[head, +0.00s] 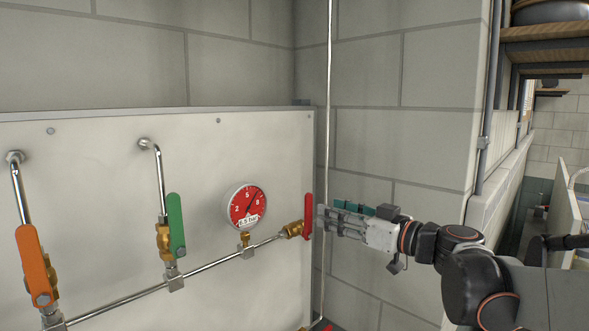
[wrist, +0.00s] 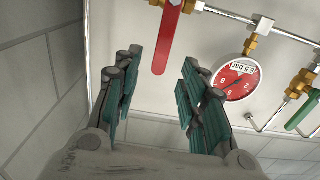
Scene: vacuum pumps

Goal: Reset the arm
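My gripper (head: 335,215) is at the right end of the pipe panel in the head view, with my arm reaching in from the lower right. In the wrist view my gripper (wrist: 155,85) has its two teal-padded fingers spread apart with nothing between the pads. The red valve handle (head: 308,215) hangs vertically just left of the fingertips in the head view. In the wrist view the red handle (wrist: 168,42) lies beyond the fingertips, between their lines. Whether a fingertip touches it is not clear.
A red gauge (head: 247,206) sits on the pipe left of the red handle. A green handle (head: 176,226) and an orange handle (head: 37,265) are farther left on the white panel (head: 90,150). A thin vertical pipe (head: 328,100) and a block wall (head: 405,130) stand behind my gripper. Shelves (head: 545,35) are upper right.

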